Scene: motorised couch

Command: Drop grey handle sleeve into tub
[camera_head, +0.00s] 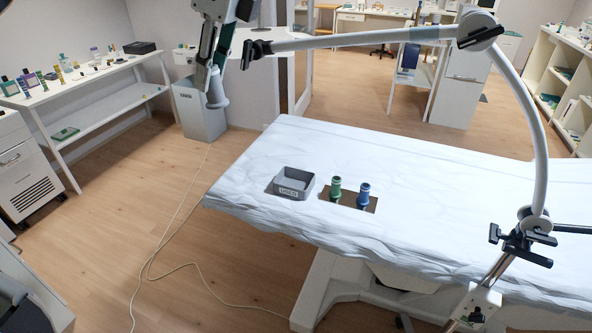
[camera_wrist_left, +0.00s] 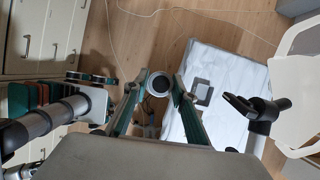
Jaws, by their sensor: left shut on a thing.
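My left gripper (camera_head: 214,72) hangs down at the top of the head view. Its fingers are shut on the grey handle sleeve (camera_head: 217,94), which shows below them. In the left wrist view the round end of the sleeve (camera_wrist_left: 158,84) sits between the green finger pads. A shallow grey open tub labelled USED (camera_head: 278,190) stands on the white-covered couch (camera_head: 430,200). The tub also shows in the left wrist view (camera_wrist_left: 203,81), right of the gripper and apart from the sleeve. I do not make out my right gripper.
A green sleeve (camera_head: 336,186) and a blue sleeve (camera_head: 363,191) stand on a brown mat beside the tub. A tall grey bin (camera_head: 199,122) stands on the floor behind my gripper. A white jointed arm (camera_head: 350,40) with black ends arches above the couch. A cable crosses the floor.

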